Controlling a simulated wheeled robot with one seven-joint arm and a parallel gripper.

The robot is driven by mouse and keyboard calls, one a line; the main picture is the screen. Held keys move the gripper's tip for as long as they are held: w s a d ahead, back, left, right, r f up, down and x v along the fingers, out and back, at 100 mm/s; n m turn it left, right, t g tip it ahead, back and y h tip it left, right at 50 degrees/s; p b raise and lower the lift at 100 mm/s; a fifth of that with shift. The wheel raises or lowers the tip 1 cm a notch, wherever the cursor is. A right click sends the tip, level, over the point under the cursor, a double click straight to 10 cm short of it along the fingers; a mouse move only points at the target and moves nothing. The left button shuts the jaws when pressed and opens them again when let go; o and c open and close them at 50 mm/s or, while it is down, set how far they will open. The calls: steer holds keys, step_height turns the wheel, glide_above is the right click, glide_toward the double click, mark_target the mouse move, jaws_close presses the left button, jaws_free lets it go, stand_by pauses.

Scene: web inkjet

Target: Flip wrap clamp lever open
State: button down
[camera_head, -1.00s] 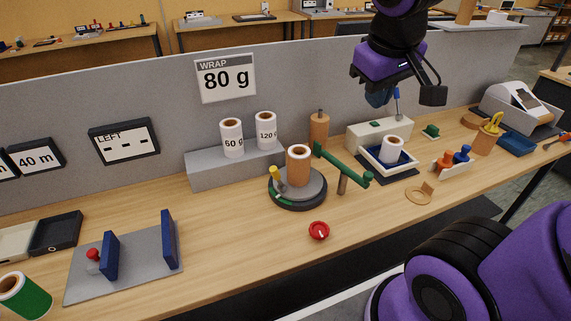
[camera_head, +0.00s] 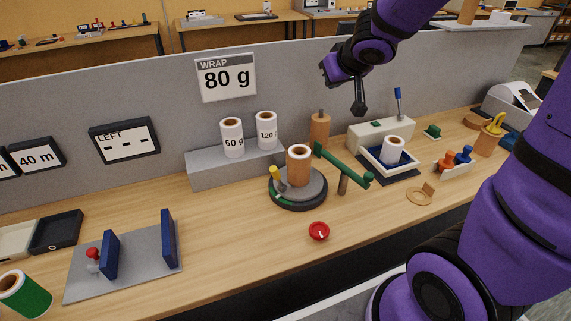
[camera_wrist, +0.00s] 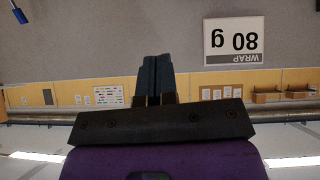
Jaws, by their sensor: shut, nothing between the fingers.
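A grey round turntable (camera_head: 313,193) stands mid-bench with a brown-and-white roll (camera_head: 299,168) upright on it. A short yellow-tipped lever (camera_head: 275,174) stands at its left edge, beside a green strip on the rim. A blue-handled lever (camera_head: 398,97) stands upright behind a pale box (camera_head: 366,137) farther right; a blue handle also shows in the wrist view (camera_wrist: 18,15). I cannot tell which is the wrap clamp lever. My gripper (camera_wrist: 157,62) is shut and empty, raised near the grey partition, clear of both levers.
A red knob (camera_head: 319,231) lies in front. White rolls (camera_head: 232,138) stand on a grey block behind. The WRAP 80 g sign (camera_head: 225,78) hangs on the partition (camera_head: 60,112).

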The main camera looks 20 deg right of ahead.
steer(key=w+a+f+n+g+y, duration=0.2)
steer(key=w+a+f+y, duration=0.15)
steer(key=f, duration=0.55)
steer(key=g+y, duration=0.3)
steer(key=g, duration=0.1)
glide_toward(279, 179)
steer(key=shift+h, duration=0.25)
steer(key=w+a+f, duration=0.1)
steer(key=f, duration=0.1)
steer(key=w+a+f, duration=0.1)
steer(key=w, duration=0.1)
steer(key=shift+w+a+f, duration=0.15)
steer(key=shift+a+f, duration=0.25)
